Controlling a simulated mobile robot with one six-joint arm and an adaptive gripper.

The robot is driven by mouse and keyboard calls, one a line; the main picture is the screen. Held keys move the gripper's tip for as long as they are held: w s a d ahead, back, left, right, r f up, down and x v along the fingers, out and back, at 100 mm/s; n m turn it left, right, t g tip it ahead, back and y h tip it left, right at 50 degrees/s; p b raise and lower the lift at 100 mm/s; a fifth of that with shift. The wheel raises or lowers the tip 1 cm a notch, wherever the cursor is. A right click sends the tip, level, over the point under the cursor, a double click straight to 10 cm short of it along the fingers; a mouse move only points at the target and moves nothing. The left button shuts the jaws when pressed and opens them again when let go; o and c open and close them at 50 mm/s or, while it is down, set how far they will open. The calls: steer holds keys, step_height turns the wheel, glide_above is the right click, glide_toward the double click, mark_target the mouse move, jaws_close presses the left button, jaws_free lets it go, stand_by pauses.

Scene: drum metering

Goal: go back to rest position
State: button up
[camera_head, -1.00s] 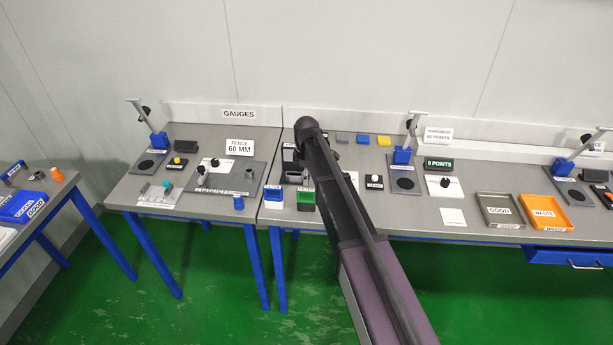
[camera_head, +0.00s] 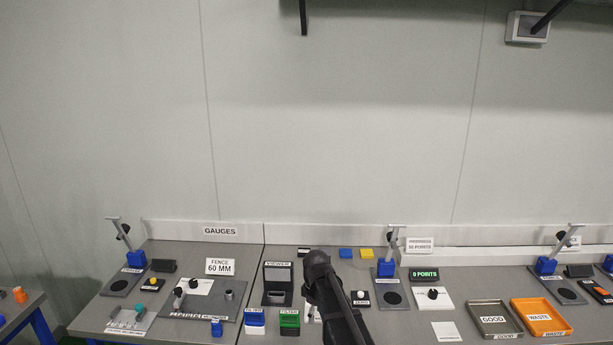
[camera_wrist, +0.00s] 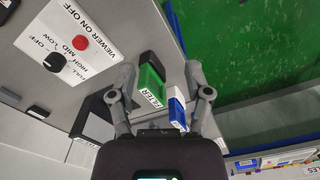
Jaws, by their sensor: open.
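My gripper (camera_wrist: 160,80) shows in the wrist view with its two grey fingers spread apart. No object is held between the fingers. A green box labelled FILTER (camera_wrist: 151,84) and a blue and white box (camera_wrist: 177,108) show between and beyond the fingers; I cannot tell how far off they are. In the head view my dark arm reaches up from the bottom edge over the bench, and my gripper is not visible there. The green filter box (camera_head: 289,321) and the blue filter box (camera_head: 254,319) stand left of the arm.
The viewer panel (camera_wrist: 80,45) with a red button and a black knob lies left of the gripper in the wrist view. The GOOD tray (camera_head: 493,318) and WASTE tray (camera_head: 541,317) lie to the right. Gauge stands line the bench back. Green floor shows beyond the edge.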

steer(key=s+d+m, duration=1.2)
steer(key=s+d, duration=0.2)
steer(key=s, duration=0.5)
steer(key=shift+s+d, duration=0.2)
